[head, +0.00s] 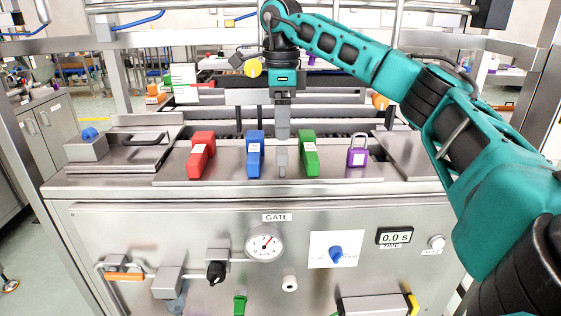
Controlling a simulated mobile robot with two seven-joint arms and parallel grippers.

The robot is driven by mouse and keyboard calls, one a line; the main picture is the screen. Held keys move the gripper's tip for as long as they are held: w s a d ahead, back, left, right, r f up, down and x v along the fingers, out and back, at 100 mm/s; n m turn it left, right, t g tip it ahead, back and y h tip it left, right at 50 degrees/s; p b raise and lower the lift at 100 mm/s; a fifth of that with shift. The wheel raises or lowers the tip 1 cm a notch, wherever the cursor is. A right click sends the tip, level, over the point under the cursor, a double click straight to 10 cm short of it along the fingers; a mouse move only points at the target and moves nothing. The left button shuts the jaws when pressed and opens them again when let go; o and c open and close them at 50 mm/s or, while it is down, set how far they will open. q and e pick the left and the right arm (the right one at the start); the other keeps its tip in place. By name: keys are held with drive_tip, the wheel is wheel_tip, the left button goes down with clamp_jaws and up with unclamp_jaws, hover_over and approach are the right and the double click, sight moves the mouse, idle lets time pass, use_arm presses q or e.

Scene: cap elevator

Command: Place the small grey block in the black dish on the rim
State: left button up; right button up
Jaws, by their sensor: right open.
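My right gripper (283,136) points straight down over the steel top of the machine, and its teal arm comes in from the right. It is open, with its fingers seen almost edge-on. A small grey block (281,160) stands just below the fingertips, between the blue and the green blocks. I cannot tell whether the fingers touch it. I cannot make out a black dish on the rim. My left gripper is not in view.
A red block (200,157), a blue block (255,156) and a green block (309,156) flank the gripper. A purple padlock (357,153) stands further right. The front panel carries a gauge (265,243), a black knob (216,272) and a timer (394,237).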

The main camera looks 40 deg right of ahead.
sight(282, 150)
drive_tip(key=f, duration=0.6)
drive_tip(key=f+b, duration=0.1)
drive_tip(key=f, duration=0.2)
drive_tip(key=shift+s+a, duration=0.1)
drive_tip(key=shift+s, duration=0.15)
drive_tip(key=shift+c, duration=0.3)
drive_tip(key=c, duration=1.1)
